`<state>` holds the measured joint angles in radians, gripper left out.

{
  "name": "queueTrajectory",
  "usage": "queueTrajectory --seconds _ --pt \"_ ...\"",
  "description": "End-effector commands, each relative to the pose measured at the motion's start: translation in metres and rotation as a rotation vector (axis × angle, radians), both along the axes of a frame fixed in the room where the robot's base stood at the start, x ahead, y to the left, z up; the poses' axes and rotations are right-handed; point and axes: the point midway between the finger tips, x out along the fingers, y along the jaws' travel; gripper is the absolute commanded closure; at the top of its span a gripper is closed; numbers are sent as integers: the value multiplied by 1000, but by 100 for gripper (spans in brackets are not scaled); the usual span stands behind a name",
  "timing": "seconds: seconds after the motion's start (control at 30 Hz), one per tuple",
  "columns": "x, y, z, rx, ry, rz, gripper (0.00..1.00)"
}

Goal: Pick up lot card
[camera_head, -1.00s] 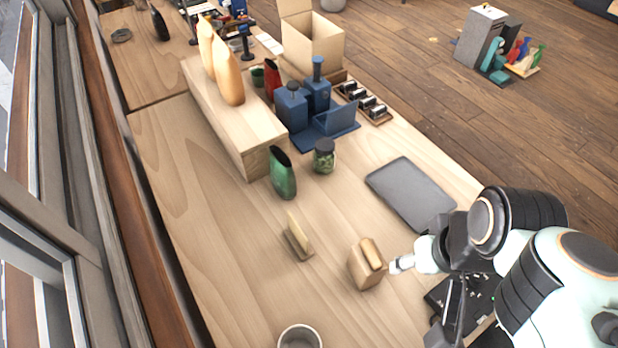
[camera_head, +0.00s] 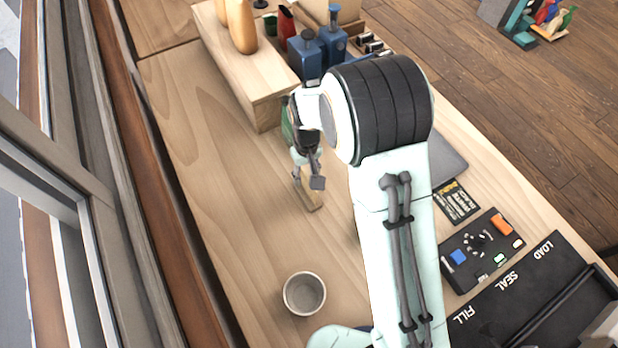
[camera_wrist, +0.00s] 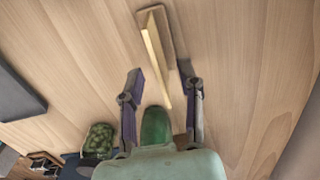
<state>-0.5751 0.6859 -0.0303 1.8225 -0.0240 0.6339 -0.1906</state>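The lot card (camera_head: 309,193) looks like a thin pale card standing upright in a small wooden base on the table. It also shows in the wrist view (camera_wrist: 153,50), at the top middle. My gripper (camera_head: 308,180) is over it in the head view and partly hides it. In the wrist view my gripper (camera_wrist: 161,76) is open, one finger on each side of the card's near end. I see gaps between the card and both fingers. I cannot tell how far the fingertips are above the table.
A green pouch (camera_wrist: 156,125) stands close to my gripper, with a green-filled jar (camera_wrist: 98,140) nearby. A grey cup (camera_head: 304,293) stands in front. A grey tray (camera_head: 449,166) and a black board (camera_head: 482,250) are right of my arm.

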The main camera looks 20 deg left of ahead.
Motion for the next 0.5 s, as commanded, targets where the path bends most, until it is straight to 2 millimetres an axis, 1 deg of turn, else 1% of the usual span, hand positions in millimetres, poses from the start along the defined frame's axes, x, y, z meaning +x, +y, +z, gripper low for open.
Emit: queueTrajectory --seconds 0.03,0.1,0.2,0.33,0.5 --pt "-1 0 -9 -1 3 0 64" --pt "-1 0 -20 -1 3 0 64" --pt "0 0 -31 -1 2 -1 64" --pt "0 -1 -38 -1 1 -2 64" --pt "0 -1 -38 1 -1 -2 64"
